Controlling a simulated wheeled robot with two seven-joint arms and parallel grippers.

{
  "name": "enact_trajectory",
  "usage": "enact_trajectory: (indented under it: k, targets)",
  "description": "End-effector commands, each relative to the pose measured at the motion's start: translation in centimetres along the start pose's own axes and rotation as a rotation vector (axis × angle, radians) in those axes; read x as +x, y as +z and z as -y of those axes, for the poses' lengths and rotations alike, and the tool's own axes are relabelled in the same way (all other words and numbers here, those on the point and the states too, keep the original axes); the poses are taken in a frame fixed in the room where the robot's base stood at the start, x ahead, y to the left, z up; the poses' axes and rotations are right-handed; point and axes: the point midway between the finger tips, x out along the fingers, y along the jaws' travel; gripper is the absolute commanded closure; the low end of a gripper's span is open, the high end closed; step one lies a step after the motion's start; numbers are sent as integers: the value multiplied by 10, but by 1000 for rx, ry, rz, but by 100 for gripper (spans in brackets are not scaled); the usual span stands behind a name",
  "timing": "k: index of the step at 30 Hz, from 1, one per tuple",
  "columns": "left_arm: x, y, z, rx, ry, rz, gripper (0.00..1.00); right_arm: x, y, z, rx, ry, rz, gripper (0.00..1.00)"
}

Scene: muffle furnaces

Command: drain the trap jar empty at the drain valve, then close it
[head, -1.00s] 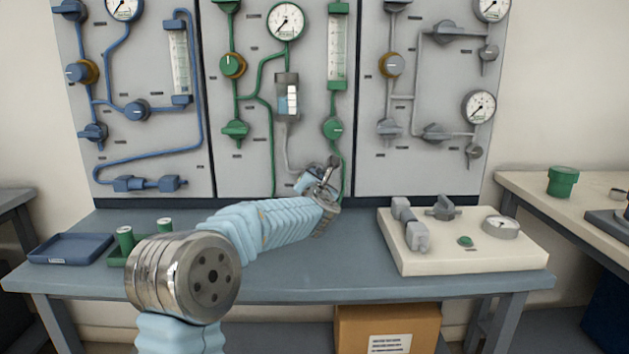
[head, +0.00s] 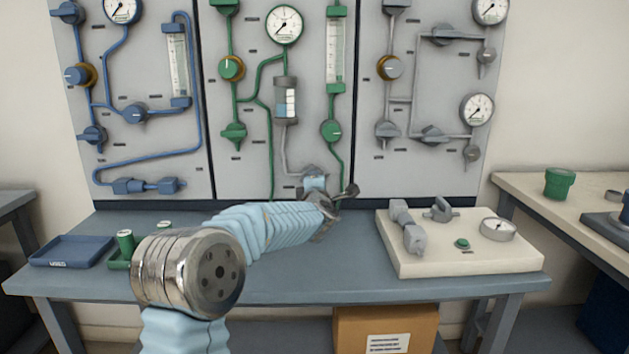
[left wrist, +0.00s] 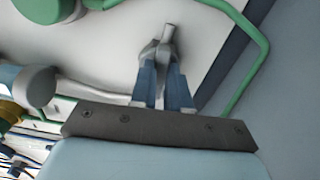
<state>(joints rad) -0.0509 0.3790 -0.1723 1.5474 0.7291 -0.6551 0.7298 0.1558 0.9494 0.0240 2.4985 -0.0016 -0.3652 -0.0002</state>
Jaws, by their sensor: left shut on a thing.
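The trap jar (head: 286,103) is on the green middle panel, a grey-capped vessel with a pale window; light blue liquid shows in its lower part. A thin grey tube runs down from it to the drain valve, which is mostly hidden behind my left gripper (head: 316,180). In the left wrist view my left gripper (left wrist: 164,60) is shut on the grey drain valve handle (left wrist: 168,34), between two blue-grey fingers. The jar (left wrist: 38,85) also shows at the left there. The valve's exact setting cannot be told. My right gripper is not in view.
A green pipe (head: 341,165) runs down close to the right of my gripper. A beige block with fittings (head: 470,262) stands on the bench at right. A blue tray (head: 70,250) lies at left. The front middle bench is clear.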

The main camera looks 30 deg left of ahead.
Motion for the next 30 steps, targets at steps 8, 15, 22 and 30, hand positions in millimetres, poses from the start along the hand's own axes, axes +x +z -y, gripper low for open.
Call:
enact_trajectory:
  k: [8,15,22,30]
  targets:
    - [0,1,2,86,-2,2,100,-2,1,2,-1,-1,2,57]
    - [0,1,2,105,-3,2,100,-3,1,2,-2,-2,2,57]
    - [0,1,2,106,-3,3,100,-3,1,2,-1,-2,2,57]
    - [0,1,2,104,-2,2,58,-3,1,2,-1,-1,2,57]
